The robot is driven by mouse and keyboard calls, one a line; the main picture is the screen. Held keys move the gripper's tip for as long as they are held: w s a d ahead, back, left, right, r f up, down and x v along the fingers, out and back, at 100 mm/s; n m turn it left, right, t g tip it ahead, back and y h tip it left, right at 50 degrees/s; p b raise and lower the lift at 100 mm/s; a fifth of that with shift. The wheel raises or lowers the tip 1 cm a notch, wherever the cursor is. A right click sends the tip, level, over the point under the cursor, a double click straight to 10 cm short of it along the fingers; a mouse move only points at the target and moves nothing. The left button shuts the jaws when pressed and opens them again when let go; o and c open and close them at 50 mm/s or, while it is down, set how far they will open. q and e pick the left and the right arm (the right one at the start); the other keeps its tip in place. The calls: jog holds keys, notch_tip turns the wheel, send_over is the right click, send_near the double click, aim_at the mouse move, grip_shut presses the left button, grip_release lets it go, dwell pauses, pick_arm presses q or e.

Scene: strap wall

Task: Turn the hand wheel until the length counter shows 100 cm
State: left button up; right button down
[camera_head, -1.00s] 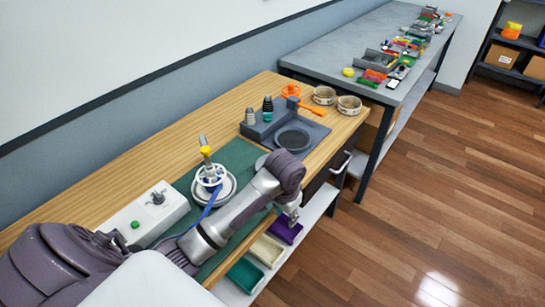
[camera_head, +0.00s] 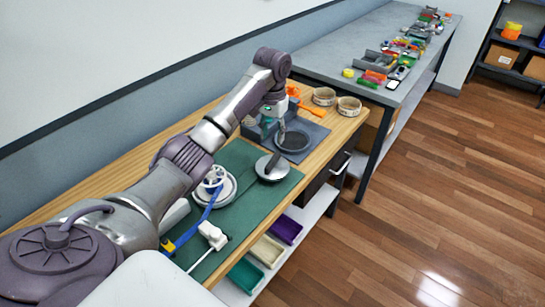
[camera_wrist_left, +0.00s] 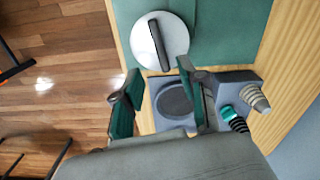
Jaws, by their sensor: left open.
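A white spoked wheel (camera_head: 213,176), which looks like the hand wheel, sits on a round white base on the green mat (camera_head: 240,211). A blue strap (camera_head: 206,208) runs from it towards the front left. A small white device (camera_head: 212,235) lies by the strap; I cannot tell whether it is the length counter, and no reading is legible. My left gripper (camera_head: 280,132) is open and empty above the grey tray, beyond the wheel and apart from it. In the left wrist view its spread fingers (camera_wrist_left: 158,95) show over the tray. My right gripper is out of view.
A pale disc with a dark bar handle (camera_head: 272,167) lies on the mat; it also shows in the left wrist view (camera_wrist_left: 160,40). The grey tray (camera_head: 314,131) has a round recess. Two round containers (camera_head: 324,96) stand beyond. Coloured bins (camera_head: 286,230) sit below the bench.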

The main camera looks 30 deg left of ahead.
aim_at(272, 159)
pick_arm(q)
notch_tip(272, 159, down, 10)
jog(key=shift+f+p, duration=0.1)
jog(key=shift+p, duration=0.55)
grip_shut()
